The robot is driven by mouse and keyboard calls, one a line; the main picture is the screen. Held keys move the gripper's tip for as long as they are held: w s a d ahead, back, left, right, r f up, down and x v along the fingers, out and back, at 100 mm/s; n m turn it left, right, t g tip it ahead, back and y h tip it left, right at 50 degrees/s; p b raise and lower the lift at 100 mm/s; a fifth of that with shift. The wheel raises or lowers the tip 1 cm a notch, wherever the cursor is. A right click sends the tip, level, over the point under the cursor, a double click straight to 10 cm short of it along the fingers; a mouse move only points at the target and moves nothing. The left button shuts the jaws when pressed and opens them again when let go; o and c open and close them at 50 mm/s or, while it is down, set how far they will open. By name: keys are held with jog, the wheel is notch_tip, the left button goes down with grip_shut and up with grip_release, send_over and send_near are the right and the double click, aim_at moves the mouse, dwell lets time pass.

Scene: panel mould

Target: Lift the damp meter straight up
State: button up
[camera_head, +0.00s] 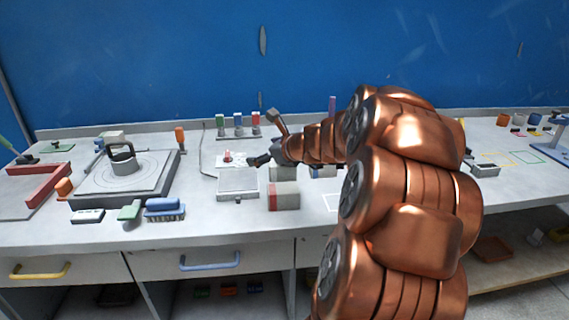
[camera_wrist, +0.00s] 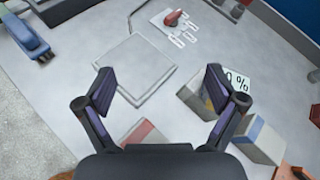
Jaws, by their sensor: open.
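A small white display reading "0 %" (camera_wrist: 237,80) shows in the wrist view, just right of my right finger; it looks like the damp meter's face. A beige block (camera_wrist: 192,97) lies against it, partly behind that finger; I cannot tell whether the two are one thing. I cannot pick out the damp meter in the head view, where my arm covers part of the bench. My gripper (camera_wrist: 160,88) is open and empty, its fingers wide apart. In the head view my gripper (camera_head: 261,161) hangs above the bench near the flat grey plate.
The flat grey plate (camera_wrist: 135,66) lies ahead of my fingers. A red-and-grey block (camera_head: 284,196) stands near the bench front. The blue wall (camera_head: 190,60) closes the back.

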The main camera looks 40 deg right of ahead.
jog(key=s+d+f+m+h, duration=0.25)
jog(key=d+m, duration=0.25)
jog(key=d, duration=0.6)
jog(key=shift+h, duration=0.35)
jog(key=x, duration=0.3)
jog(key=b+x, duration=0.1)
jog(key=x, duration=0.1)
jog(key=shift+w+a, duration=0.3)
jog(key=shift+w, duration=0.2)
jog(key=shift+w+d, duration=0.1)
jog(key=shift+w, duration=0.4)
jog(key=shift+f, duration=0.1)
jog(key=c, duration=1.5)
jog(key=shift+c, duration=1.1)
